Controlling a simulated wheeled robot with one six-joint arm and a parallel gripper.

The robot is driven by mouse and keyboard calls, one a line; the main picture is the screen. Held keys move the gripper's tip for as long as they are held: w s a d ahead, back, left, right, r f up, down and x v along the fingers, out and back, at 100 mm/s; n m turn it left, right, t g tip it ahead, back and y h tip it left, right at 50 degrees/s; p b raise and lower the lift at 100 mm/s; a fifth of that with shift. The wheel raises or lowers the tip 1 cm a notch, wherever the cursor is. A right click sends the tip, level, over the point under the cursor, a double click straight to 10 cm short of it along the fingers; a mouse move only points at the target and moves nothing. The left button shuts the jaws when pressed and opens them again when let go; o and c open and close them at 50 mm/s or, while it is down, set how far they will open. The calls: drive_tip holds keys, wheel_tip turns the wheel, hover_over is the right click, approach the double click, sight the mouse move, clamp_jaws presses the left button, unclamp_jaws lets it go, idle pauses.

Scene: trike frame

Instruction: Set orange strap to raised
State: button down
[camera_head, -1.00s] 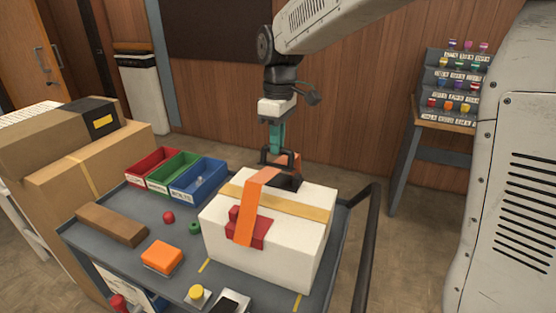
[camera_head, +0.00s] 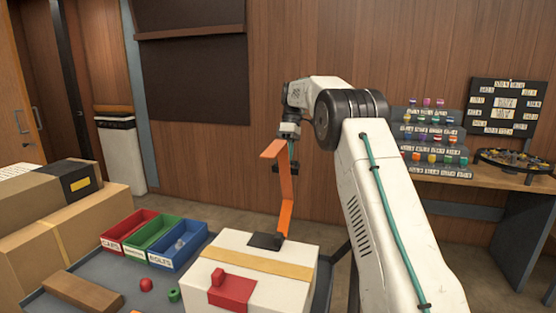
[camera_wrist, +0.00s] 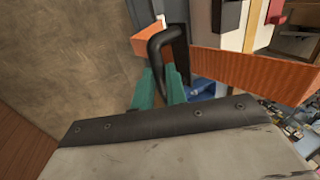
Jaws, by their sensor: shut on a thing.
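The orange strap (camera_head: 286,205) stands up from a dark base (camera_head: 265,241) on top of the white box (camera_head: 228,248). Its upper end bends over to the left. My gripper (camera_head: 285,168) is at the strap's upper part, behind it in the head view. In the wrist view the orange strap (camera_wrist: 255,75) runs to the right, and the green fingers of my gripper (camera_wrist: 158,85) are shut on a black loop handle (camera_wrist: 160,50) beside it. A red latch piece (camera_head: 230,290) sits on the box's front, clear of the strap.
Red, green and blue bins (camera_head: 178,246) stand at the cart's back left. A brown block (camera_head: 82,293), a red ball (camera_head: 146,285) and a green ring (camera_head: 174,295) lie on the cart. Cardboard boxes (camera_head: 50,235) are at left. A shelf table (camera_head: 440,175) stands at right.

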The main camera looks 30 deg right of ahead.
drive_tip(key=shift+w+d+f, duration=0.75)
drive_tip(key=shift+w+d, duration=0.1)
drive_tip(key=shift+d, duration=0.05)
drive_tip(key=shift+w+d+f, duration=0.7)
drive_tip(key=shift+w+d, duration=0.1)
drive_tip(key=shift+d, duration=0.1)
drive_tip(key=c, duration=1.4)
unclamp_jaws()
drive_tip(key=shift+r, duration=0.1)
drive_tip(key=s+a+r, duration=0.2)
drive_tip(key=s, duration=0.5)
drive_tip(key=s+a+r, duration=0.2)
drive_tip(key=s+r, duration=0.1)
drive_tip(key=s, duration=0.5)
drive_tip(key=shift+s+a, duration=0.2)
drive_tip(key=shift+a, duration=0.1)
